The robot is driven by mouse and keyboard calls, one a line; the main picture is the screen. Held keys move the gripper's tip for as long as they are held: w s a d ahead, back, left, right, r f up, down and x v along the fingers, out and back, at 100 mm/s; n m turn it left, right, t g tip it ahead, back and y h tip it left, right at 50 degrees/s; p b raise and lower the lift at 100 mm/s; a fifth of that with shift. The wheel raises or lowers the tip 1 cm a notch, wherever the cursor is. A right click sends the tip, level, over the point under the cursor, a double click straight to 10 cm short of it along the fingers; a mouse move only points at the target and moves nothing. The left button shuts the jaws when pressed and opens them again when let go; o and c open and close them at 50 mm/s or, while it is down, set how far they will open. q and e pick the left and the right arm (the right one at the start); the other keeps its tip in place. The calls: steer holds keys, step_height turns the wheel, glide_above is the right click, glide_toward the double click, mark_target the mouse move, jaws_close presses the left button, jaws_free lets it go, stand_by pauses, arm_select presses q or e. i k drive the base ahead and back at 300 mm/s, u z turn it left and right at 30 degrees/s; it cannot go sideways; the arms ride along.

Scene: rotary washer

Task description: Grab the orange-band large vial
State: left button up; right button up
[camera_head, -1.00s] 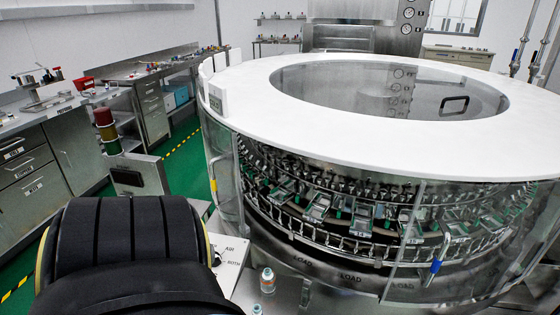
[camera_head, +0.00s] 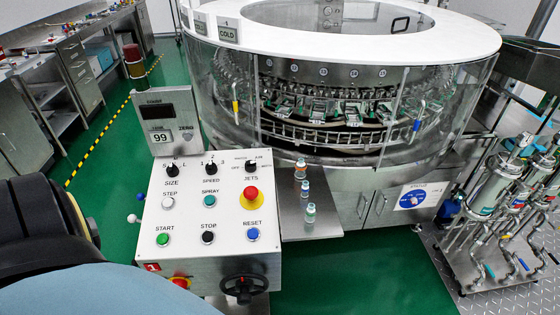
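A small vial with an orange band (camera_head: 301,170) stands upright on the steel side shelf (camera_head: 293,225) beside the control panel. It is the farthest of three vials in a short row. The middle vial (camera_head: 304,190) has a bluish band and the nearest vial (camera_head: 311,213) a greenish one. At this distance I cannot compare their sizes well. Neither of my grippers is in view; only part of my own arm shows at the lower left.
The control panel (camera_head: 185,232) with buttons, knobs and a black handwheel (camera_head: 244,285) stands left of the shelf. The round washer (camera_head: 330,110) rises behind it. A wheeled rack with cylinders (camera_head: 500,190) stands at the right. Green floor (camera_head: 400,275) is clear in front.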

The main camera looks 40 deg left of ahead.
mark_target(300, 166)
steer(key=u, duration=1.45)
